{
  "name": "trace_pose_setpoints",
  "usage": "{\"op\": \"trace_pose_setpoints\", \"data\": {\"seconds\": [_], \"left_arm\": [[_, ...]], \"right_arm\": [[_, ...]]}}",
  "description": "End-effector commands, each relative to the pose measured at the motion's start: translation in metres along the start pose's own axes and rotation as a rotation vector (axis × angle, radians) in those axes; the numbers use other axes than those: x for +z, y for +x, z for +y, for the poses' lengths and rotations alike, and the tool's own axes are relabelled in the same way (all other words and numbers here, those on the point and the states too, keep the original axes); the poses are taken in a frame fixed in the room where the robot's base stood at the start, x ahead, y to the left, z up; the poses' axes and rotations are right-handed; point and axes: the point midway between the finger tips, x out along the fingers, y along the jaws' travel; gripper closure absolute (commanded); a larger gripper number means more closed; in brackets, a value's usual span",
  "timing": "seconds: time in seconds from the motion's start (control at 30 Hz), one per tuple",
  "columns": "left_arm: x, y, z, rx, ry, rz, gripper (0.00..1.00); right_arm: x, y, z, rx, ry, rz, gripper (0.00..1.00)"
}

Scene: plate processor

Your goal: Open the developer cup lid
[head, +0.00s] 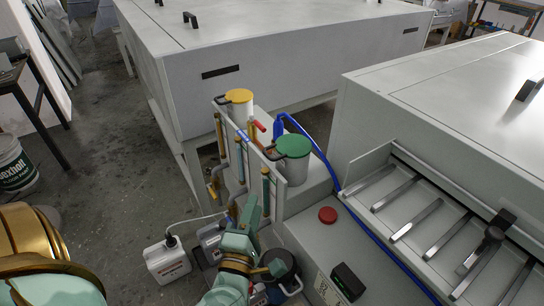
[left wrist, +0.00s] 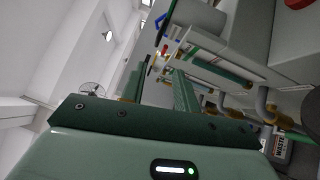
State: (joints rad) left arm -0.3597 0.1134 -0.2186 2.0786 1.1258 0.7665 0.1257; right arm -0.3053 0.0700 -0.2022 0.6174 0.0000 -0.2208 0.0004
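Two cups stand at the white panel in the head view. One has a yellow lid (head: 239,96); the other, nearer, has a green lid (head: 293,146). Both lids lie flat on their cups and look closed. I cannot tell which cup is the developer cup. My left gripper (head: 252,208) is below and in front of the green-lidded cup, near the lower pipes, apart from both lids. In the left wrist view its two green fingers (left wrist: 160,78) stand apart with nothing visible held between them. My right gripper is not in view.
A white panel (head: 297,198) with pipes and valves stands before the cups. A blue hose (head: 357,218) curves past the green-lidded cup. A red button (head: 328,215) sits on the grey machine at right. Bottles, including a white jug (head: 167,262), stand below.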

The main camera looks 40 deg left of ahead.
Motion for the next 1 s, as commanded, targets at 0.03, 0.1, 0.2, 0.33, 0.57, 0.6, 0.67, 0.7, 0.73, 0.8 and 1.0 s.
{"op": "trace_pose_setpoints", "data": {"seconds": [0.03,0.1,0.2,0.33,0.57,0.6,0.67,0.7,0.73,0.8,1.0], "left_arm": [[-0.001,0.005,0.003,0.005,-0.012,0.006,0.69],[0.0,0.015,0.004,0.007,-0.015,0.006,0.69],[0.0,0.036,0.004,0.008,-0.014,0.005,0.69],[0.0,0.07,0.004,0.009,-0.012,0.005,0.69],[0.0,0.125,0.003,0.007,-0.009,0.003,0.69],[-0.001,0.132,0.003,0.007,-0.008,0.003,0.69],[-0.001,0.142,0.003,0.006,-0.008,0.004,0.69],[-0.001,0.147,0.003,0.006,-0.008,0.004,0.69],[-0.001,0.15,0.002,0.004,-0.008,0.004,0.69],[-0.001,0.156,0.003,0.005,-0.008,0.003,0.69],[-0.001,0.161,0.003,0.004,-0.008,0.003,0.69]], "right_arm": [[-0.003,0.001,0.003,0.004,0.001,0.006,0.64],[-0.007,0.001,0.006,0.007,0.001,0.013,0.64],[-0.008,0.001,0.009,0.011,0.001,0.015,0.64],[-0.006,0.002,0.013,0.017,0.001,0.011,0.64],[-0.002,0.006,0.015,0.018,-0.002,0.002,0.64],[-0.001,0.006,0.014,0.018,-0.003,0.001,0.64],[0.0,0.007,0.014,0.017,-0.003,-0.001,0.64],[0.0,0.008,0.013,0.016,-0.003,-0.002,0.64],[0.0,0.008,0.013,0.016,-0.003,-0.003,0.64],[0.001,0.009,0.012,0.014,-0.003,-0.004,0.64],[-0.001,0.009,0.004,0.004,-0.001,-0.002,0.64]]}}
